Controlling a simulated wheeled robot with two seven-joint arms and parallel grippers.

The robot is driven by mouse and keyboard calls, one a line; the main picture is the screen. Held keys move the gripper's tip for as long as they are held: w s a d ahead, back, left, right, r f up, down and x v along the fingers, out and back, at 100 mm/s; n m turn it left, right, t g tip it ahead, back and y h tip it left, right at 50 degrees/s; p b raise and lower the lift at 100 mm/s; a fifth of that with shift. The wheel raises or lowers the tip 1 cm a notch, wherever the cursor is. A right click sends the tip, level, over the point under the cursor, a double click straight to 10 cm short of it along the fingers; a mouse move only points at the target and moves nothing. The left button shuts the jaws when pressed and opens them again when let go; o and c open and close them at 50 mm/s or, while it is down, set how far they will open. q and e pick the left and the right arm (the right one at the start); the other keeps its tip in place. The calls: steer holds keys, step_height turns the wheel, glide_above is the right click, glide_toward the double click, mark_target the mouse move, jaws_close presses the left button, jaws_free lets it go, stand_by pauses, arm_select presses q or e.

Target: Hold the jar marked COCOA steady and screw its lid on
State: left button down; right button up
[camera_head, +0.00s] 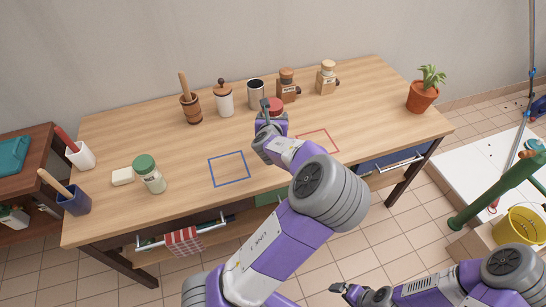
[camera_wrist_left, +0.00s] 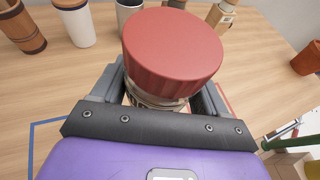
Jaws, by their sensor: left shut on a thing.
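A jar with a red lid (camera_head: 275,104) stands over the table behind my left gripper (camera_head: 268,125). In the left wrist view the wide red lid (camera_wrist_left: 172,50) sits over the jar's ringed neck (camera_wrist_left: 155,101). My left gripper is shut on this jar below the lid. Its label is mostly hidden, so I cannot read the name. A second jar with a green lid (camera_head: 145,163) stands upright at the left; its label is too small to read. My right gripper (camera_head: 345,290) is low at the bottom, away from the table, and its opening is unclear.
A blue square outline (camera_head: 229,168) and a red square outline (camera_head: 318,141) mark the wooden tabletop. A wooden mortar (camera_head: 191,108), white canister (camera_head: 224,101), dark-topped can (camera_head: 256,93) and two grinders (camera_head: 287,87) line the back. A potted plant (camera_head: 422,97) stands right.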

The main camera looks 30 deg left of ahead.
arm_select(q)
steer(key=shift+f+b, duration=0.9)
steer(key=shift+f, duration=1.55)
steer(key=shift+f+b, duration=0.95)
steer(key=shift+f, duration=1.55)
steer(key=shift+f, duration=0.15)
jaws_free()
